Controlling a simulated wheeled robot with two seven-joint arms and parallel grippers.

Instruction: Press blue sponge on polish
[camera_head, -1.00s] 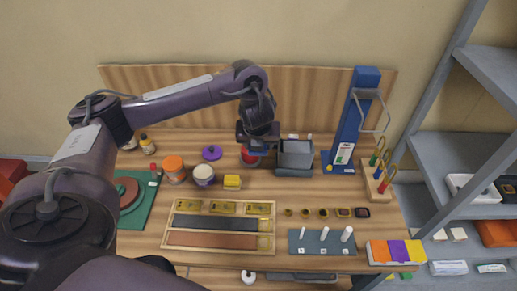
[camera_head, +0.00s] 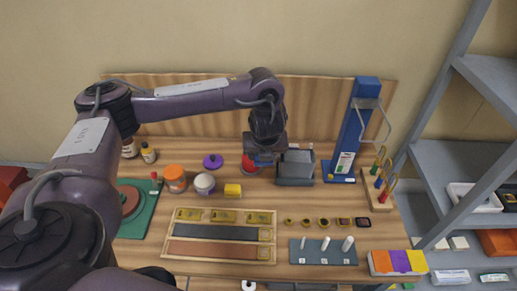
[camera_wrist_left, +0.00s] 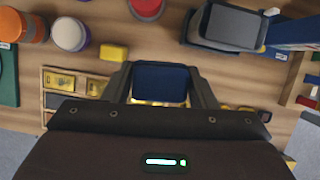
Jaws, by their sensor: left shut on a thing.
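My left gripper (camera_head: 265,158) points down over the back of the bench, beside a red round tin (camera_head: 249,165) and a grey box. It is shut on the blue sponge (camera_wrist_left: 160,82), which fills the space between the fingers in the left wrist view; only a bit of blue shows in the head view. A white jar (camera_head: 205,183) with a pale top stands to the left, with a purple lid (camera_head: 213,161) behind it. I cannot tell which container holds the polish. The sponge appears apart from them. My right gripper is not in view.
The grey box (camera_head: 295,180) and a tall blue stand (camera_head: 350,130) are to the right. An orange-lidded jar (camera_head: 174,174) and a yellow block (camera_head: 233,190) are to the left. A wooden tray (camera_head: 190,257) lies in front. Bare bench lies between the yellow block and the box.

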